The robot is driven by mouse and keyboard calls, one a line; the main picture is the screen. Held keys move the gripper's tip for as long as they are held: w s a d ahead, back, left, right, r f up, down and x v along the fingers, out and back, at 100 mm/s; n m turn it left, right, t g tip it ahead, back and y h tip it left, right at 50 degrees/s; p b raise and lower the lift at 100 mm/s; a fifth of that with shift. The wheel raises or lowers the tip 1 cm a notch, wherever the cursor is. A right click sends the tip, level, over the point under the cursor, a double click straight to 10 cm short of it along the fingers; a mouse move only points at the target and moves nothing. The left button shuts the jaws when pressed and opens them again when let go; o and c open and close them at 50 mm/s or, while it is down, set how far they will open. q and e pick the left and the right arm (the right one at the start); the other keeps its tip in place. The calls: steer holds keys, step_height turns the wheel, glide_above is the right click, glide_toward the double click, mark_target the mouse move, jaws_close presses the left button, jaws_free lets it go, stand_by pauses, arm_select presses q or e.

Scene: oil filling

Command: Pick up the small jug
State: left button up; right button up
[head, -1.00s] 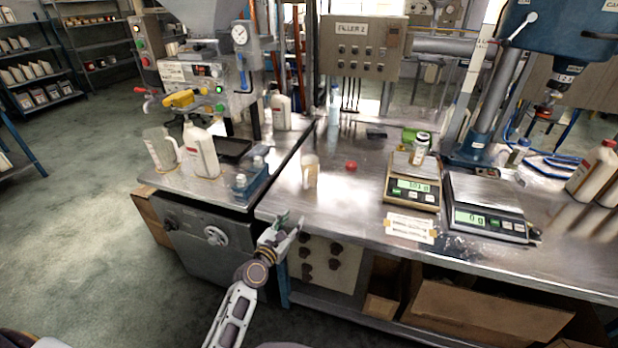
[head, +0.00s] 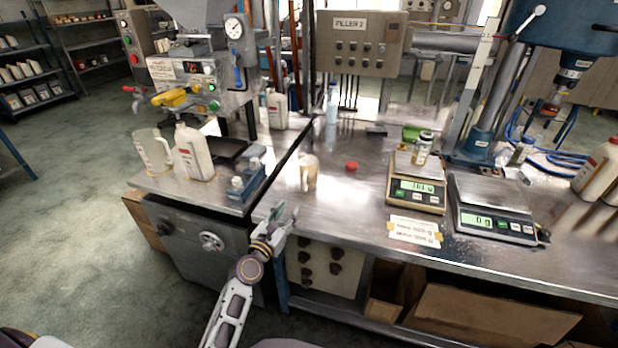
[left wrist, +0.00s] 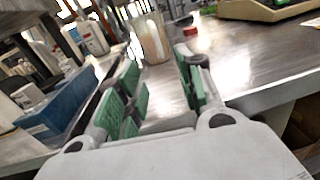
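The small jug (head: 309,172), pale and translucent beige, stands upright on the metal bench near its left edge. In the left wrist view the jug (left wrist: 153,40) stands beyond the fingertips, roughly between them. My left gripper (head: 284,216) is at the front edge of the bench, on the near side of the jug and apart from it. Its two green-padded fingers (left wrist: 158,85) are spread open with nothing between them. A larger clear jug (head: 152,153) stands on the left bench. My right gripper is not in view.
A blue tray (head: 249,187) with small bottles sits left of the gripper, on the left bench. A red cap (head: 351,166) lies right of the jug. Two scales (head: 416,187) stand farther right. Bench space in front of the jug is clear.

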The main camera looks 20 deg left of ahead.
arm_select(q)
steer(key=shift+w+d+r, duration=0.1)
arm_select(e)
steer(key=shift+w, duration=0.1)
arm_select(q)
steer(key=shift+w, duration=0.15)
glide_toward(305, 187)
steer(key=shift+w+d, duration=0.1)
steer(key=shift+w, duration=0.5)
steer(key=shift+w+d, duration=0.2)
steer(key=shift+w, duration=1.85)
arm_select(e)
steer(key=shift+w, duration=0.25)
arm_select(q)
steer(key=shift+w, duration=0.1)
